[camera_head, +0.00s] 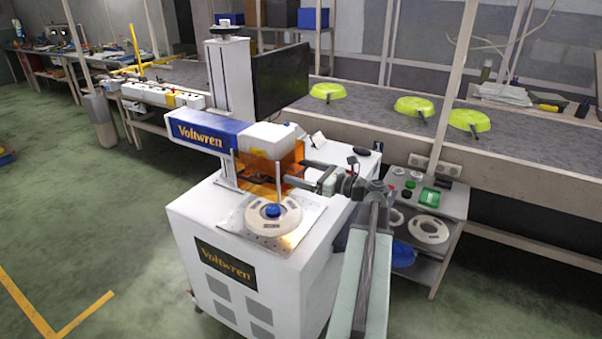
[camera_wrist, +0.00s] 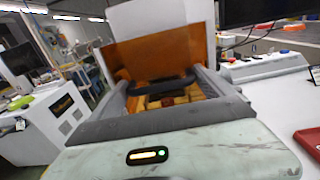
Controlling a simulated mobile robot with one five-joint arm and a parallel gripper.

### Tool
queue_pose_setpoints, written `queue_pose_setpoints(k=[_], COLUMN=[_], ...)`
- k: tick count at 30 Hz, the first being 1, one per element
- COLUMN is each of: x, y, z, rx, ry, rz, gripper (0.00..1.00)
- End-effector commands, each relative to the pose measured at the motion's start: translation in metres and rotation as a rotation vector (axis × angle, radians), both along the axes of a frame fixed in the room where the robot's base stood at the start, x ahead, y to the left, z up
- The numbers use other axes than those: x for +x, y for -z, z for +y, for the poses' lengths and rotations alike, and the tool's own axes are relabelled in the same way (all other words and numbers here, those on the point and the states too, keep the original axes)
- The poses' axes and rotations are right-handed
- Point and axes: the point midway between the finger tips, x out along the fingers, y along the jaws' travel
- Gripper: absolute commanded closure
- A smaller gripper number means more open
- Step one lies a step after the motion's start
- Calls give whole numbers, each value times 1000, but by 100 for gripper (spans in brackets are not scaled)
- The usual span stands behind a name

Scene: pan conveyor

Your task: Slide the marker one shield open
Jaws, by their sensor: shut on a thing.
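The marker is a white machine with a blue "Voltwren" head (camera_head: 205,132). Its orange see-through shield (camera_head: 256,160) hangs under the head; in the wrist view the shield (camera_wrist: 150,52) stands straight ahead of my gripper. My gripper (camera_head: 288,174) reaches in from the right at the shield's front. In the wrist view its two fingers (camera_wrist: 163,88) run forward on either side of a dark bar at the shield, and they are shut on it. The bar looks like the shield's handle. How the fingertips meet it is partly hidden.
Below the shield, a round pale fixture with a blue centre (camera_head: 273,211) sits on the marker's metal plate (camera_head: 240,222). A conveyor (camera_head: 375,115) with green pans (camera_head: 413,106) runs behind. A small cart (camera_head: 455,206) stands right of the machine. Floor at left is clear.

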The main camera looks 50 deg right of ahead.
Motion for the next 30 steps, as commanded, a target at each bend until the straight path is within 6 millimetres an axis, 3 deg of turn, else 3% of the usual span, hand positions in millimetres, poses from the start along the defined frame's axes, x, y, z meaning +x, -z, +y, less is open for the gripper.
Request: queue_pose_setpoints(k=[1, 3, 13, 14, 15, 23, 30], x=[0, 0, 0, 0, 0, -3, -45], y=[-21, -28, -25, -25, -25, -24, -24], z=[-3, -3, -3, -3, -3, -2, -13], rx=[1, 1, 1, 1, 1, 0, 0], ry=[10, 10, 10, 10, 9, 6, 9], rz=[-3, -3, -3, -3, -3, -2, -2], gripper=[81, 81, 81, 6, 0, 0, 0])
